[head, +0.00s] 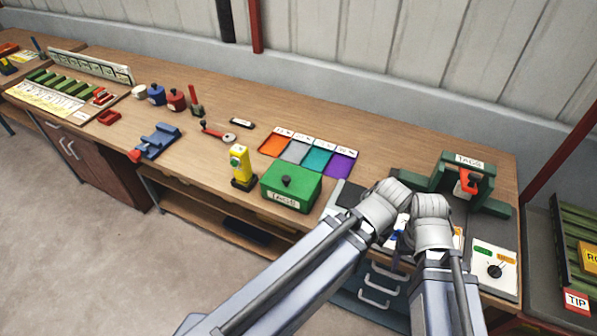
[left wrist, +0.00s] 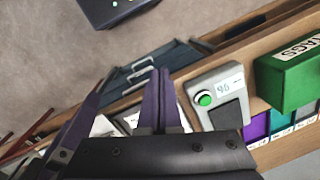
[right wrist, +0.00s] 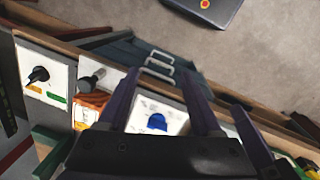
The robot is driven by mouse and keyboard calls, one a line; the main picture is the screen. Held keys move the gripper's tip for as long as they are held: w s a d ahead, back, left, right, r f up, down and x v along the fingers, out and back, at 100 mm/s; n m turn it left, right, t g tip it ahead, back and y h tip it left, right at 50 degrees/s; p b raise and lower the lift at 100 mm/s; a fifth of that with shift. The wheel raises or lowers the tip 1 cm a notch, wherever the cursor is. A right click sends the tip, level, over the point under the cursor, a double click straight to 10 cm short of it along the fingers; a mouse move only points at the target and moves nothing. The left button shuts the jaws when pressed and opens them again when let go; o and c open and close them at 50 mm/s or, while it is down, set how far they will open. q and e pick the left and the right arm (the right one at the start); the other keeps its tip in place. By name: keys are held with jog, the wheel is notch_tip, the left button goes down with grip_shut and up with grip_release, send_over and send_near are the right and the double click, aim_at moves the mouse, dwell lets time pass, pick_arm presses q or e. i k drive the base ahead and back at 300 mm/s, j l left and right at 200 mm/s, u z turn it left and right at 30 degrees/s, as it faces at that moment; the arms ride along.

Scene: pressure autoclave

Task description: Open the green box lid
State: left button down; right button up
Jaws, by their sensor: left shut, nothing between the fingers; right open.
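The green box (head: 283,200) with a TAGS label stands near the front edge of the bench in the head view. Its green lid (head: 300,180) is down and carries a dark knob (head: 287,182). The box also shows at the right of the left wrist view (left wrist: 285,85); its knob is not in that view. My left gripper (left wrist: 157,78) is shut and empty, apart from the box. My right gripper (right wrist: 158,85) is open and empty, over the bench's front right part, farther from the box. In the head view my wrists hide most of both grippers (head: 400,248).
A yellow device (head: 241,167) stands just left of the box. Colored trays (head: 310,152) lie behind it. A grey unit with a green button (left wrist: 218,105) is near my left gripper. A green fixture with a red part (head: 465,180) stands at the back right. Drawers (head: 374,294) are below.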

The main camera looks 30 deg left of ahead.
aim_at(293, 180)
jog(key=j+z, duration=0.25)
jog(key=j, duration=0.95)
jog(key=j+z, duration=0.3)
jog(key=j, duration=0.85)
